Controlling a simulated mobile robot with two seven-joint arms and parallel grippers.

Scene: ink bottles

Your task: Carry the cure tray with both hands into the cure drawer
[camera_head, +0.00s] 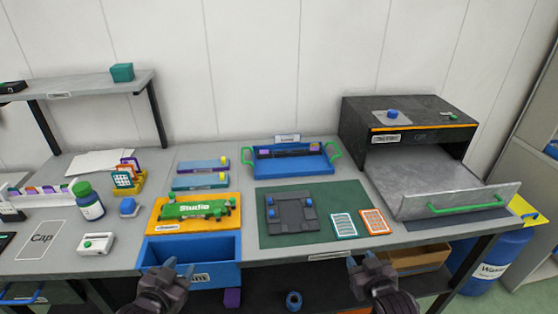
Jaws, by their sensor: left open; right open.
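The cure tray (285,172) is a blue tray with a green handle at each end. It sits at the back of the bench and holds a dark bar with a purple patch. The cure drawer (417,184) is a grey drawer with a green front handle, pulled out from the black box (412,117) on the right. My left gripper (172,267) is open and empty at the bench's front edge, by the blue bin. My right gripper (362,262) is open and empty before the front edge. Both are well short of the tray.
A green mat (335,196) with a dark grey fixture (291,211) and two small cards lies between the grippers and the tray. A blue bin (219,251) and an orange tray (170,206) marked "Studio" stand left of it. A bottle (89,204) stands further left.

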